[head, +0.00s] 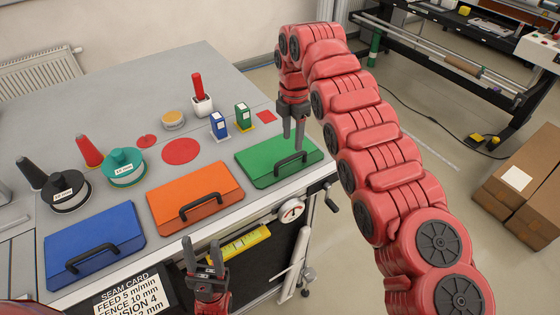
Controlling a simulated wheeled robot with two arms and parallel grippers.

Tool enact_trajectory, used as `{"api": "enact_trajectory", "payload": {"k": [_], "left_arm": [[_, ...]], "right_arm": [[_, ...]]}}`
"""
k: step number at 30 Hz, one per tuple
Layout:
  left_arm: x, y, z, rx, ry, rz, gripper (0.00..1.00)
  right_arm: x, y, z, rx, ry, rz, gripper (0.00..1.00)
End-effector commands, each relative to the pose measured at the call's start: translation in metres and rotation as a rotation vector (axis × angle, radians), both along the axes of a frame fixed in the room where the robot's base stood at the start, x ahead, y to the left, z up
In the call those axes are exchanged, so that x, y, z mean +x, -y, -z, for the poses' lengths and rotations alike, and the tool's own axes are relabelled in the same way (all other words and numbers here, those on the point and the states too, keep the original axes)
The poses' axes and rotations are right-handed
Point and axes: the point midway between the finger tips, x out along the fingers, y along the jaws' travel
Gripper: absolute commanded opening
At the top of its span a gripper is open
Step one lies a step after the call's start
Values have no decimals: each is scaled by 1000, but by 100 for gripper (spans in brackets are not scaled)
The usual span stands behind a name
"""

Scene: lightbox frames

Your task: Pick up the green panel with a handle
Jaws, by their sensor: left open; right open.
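The green panel (262,163) lies flat at the right end of the grey table, near its front edge. It has a black handle (291,163) on its top. My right gripper (293,143) points down from above, its fingertips close over the panel near the handle. It is open and holds nothing; I cannot tell whether the tips touch the panel. My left gripper (203,252) is open and empty in front of the table edge, below the orange panel (190,192).
A blue panel (97,238) lies left of the orange one. Green (245,116) and blue (219,124) small boxes, a red disc (181,151) and a teal spool (124,165) stand behind. A gauge (291,211) sits below the edge. Cardboard boxes (520,190) stand right.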

Motion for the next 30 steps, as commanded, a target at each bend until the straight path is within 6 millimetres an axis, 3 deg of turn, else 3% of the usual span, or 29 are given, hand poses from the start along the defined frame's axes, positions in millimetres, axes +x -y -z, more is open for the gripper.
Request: {"api": "enact_trajectory", "payload": {"k": [6, 13, 21, 30], "left_arm": [[0, 0, -11, 0, 1, 0, 50], [0, 0, -23, 0, 0, 0, 50], [0, 0, -40, 0, 1, 0, 50], [0, 0, -39, 0, 0, 0, 50]], "right_arm": [[-1, 0, 34, 1, -7, 0, 52], [1, -2, 49, 1, -8, -1, 52], [6, -2, 86, 1, -8, -2, 52], [7, -2, 94, 1, -2, -2, 52]]}}
